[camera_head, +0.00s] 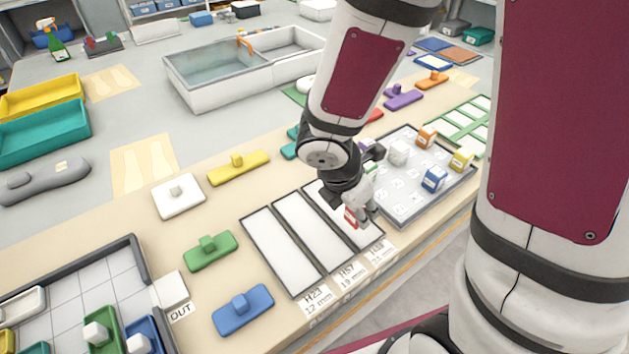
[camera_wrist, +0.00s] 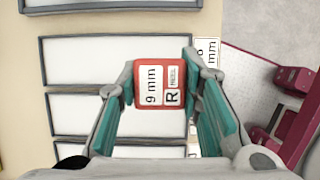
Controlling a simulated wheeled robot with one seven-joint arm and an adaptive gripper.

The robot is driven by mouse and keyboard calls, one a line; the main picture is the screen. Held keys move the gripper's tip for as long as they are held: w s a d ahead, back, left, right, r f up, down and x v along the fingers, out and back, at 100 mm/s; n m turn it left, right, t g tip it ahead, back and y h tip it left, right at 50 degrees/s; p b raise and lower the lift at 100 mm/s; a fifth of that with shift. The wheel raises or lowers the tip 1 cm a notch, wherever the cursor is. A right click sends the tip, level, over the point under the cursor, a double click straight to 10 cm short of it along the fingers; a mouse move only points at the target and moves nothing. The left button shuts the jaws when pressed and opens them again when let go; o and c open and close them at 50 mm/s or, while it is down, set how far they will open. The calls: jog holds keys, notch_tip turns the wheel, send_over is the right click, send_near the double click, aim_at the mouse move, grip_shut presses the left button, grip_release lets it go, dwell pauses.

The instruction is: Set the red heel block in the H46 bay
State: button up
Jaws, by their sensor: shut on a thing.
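My gripper (camera_head: 361,207) is shut on the red heel block (camera_head: 351,217). In the wrist view, the block (camera_wrist: 160,84) sits between both fingers, its label reading "9 mm", "R" and "HEEL". Three white, dark-framed bays lie side by side on the bench: one labelled H23 12 mm (camera_head: 280,252), one labelled H57 19 mm (camera_head: 312,232), and a right-hand bay (camera_head: 367,236) whose label is too small to read surely. The block appears over the label end of this right-hand bay, which also shows in the wrist view (camera_wrist: 85,62). I cannot tell whether it touches the floor. All three bays look empty.
A grey tray (camera_head: 408,215) with several coloured blocks stands just right of the bays. Green (camera_head: 210,250) and blue (camera_head: 243,310) handled pieces lie left of them. A dark-walled gridded tray (camera_head: 140,262) is at the lower left. The bench's front edge is close to the labels.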

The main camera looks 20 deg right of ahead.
jog(key=shift+w+a+f+b, duration=0.15)
jog(key=shift+w+f+b, duration=0.05)
jog(key=shift+w+b, duration=0.5)
jog(key=w, duration=0.4)
jog(key=w+a, duration=0.1)
jog(key=w, duration=0.3)
jog(key=w+a+f, duration=0.1)
jog(key=w, duration=0.3)
jog(key=shift+w+a, duration=0.15)
jog(key=shift+w, duration=0.15)
jog(key=shift+w+f, duration=0.1)
jog(key=shift+f, duration=1.65)
jog(key=shift+f, duration=0.15)
jog(key=o, duration=1.2)
